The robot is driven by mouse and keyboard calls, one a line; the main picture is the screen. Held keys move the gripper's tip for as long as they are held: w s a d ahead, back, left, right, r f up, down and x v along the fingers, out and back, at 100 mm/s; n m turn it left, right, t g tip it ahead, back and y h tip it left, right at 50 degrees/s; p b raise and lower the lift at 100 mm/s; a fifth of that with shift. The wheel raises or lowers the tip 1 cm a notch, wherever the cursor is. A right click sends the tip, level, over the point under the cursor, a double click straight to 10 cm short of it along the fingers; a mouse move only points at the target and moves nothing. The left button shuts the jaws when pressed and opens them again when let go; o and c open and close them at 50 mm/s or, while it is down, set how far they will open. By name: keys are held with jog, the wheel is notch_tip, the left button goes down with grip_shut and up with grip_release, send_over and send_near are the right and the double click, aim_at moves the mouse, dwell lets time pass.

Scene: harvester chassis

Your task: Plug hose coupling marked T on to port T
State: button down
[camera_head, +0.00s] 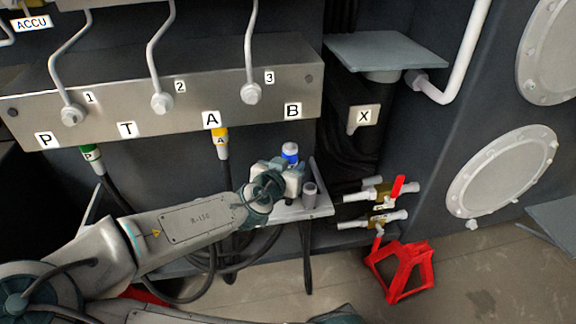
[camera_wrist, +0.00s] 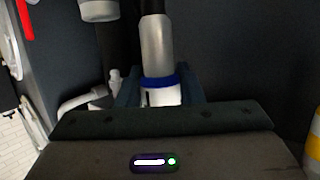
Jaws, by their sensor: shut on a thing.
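My gripper (camera_head: 288,172) is over the small shelf below port B and is shut on a blue-collared coupling. The coupling's blue band (camera_head: 290,149) and pale top show above the jaws. In the wrist view the coupling (camera_wrist: 156,50) is a grey metal cylinder between the fingers, with a blue band and a white label whose dark mark I cannot read. Port T's label (camera_head: 127,129) is on the metal manifold block (camera_head: 190,110), and no hose hangs below it. Whether the coupling touches the shelf is hidden.
A green coupling (camera_head: 90,153) is under P and a yellow one (camera_head: 221,140) under A, with black hoses hanging. A grey-topped coupling (camera_head: 310,190) stands on the shelf (camera_head: 318,210) right beside my gripper. Red-handled valves (camera_head: 396,188) and a red bracket (camera_head: 400,268) are further right.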

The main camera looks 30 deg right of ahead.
jog(key=shift+s+a+b, duration=0.3)
jog(key=shift+b, duration=1.45)
jog(key=s+a+r+b, duration=0.1)
jog(key=s+b, duration=0.6)
jog(key=shift+a+b, duration=0.3)
jog(key=shift+b, duration=0.05)
jog(key=w+a+p, duration=0.2)
jog(key=w+a, duration=0.1)
jog(key=a, duration=0.7)
jog(key=w+a+p, duration=0.3)
jog(key=a, duration=0.7)
jog(key=w+a+p, duration=0.3)
jog(key=a, duration=0.7)
jog(key=shift+a, duration=0.4)
jog(key=shift+f, duration=0.1)
